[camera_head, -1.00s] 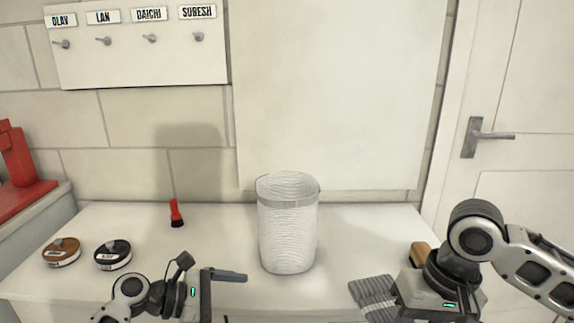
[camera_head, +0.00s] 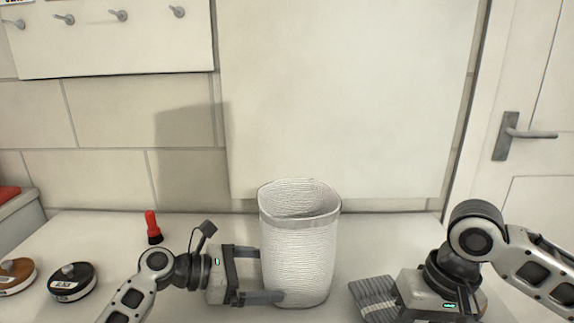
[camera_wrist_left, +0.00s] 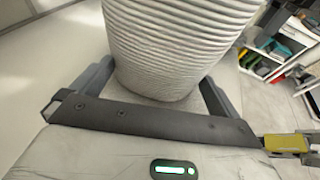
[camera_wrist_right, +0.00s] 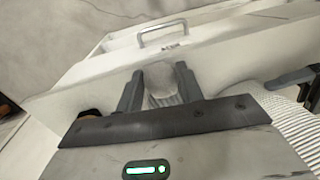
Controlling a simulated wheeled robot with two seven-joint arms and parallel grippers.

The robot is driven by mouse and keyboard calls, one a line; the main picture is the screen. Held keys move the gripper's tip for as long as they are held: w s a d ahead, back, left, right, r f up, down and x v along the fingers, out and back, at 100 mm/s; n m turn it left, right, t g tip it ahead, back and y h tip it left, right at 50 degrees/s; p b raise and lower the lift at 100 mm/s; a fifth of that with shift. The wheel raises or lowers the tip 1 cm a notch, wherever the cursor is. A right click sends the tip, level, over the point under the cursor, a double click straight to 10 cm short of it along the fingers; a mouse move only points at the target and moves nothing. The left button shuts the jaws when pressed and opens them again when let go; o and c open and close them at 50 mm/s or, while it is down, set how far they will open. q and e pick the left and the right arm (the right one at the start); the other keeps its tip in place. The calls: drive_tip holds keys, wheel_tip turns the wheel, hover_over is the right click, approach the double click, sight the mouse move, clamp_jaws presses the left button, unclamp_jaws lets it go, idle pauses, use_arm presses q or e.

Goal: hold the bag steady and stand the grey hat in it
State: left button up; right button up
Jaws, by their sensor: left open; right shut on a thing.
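The bag (camera_head: 300,258) is a white ribbed, open-topped container standing upright on the white counter. My left gripper (camera_head: 270,275) is open at the bag's left side, low down. In the left wrist view its fingers lie on either side of the bag (camera_wrist_left: 175,45); I cannot tell whether they touch it. The grey hat (camera_head: 374,296) is a ribbed knit thing at the counter's front, right of the bag. My right gripper (camera_wrist_right: 160,85) is shut on the hat (camera_wrist_right: 164,98). Its fingers are hidden in the head view.
A red torch (camera_head: 152,226) stands at the back left of the counter. Two round tins, one brown (camera_head: 14,275) and one black (camera_head: 72,281), lie at the left. A hook board (camera_head: 110,45) hangs on the wall. A door (camera_head: 535,230) is at the right.

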use_arm(q)
drive_tip(key=p+x, duration=0.1)
drive_tip(key=x, duration=0.2)
drive_tip(key=shift+w+d, duration=0.1)
drive_tip(key=shift+d, duration=0.1)
drive_tip(key=shift+w+d+f, duration=0.15)
drive_tip(key=shift+d+f, duration=0.1)
drive_tip(key=shift+d, duration=0.3)
drive_tip(key=shift+c, duration=1.4)
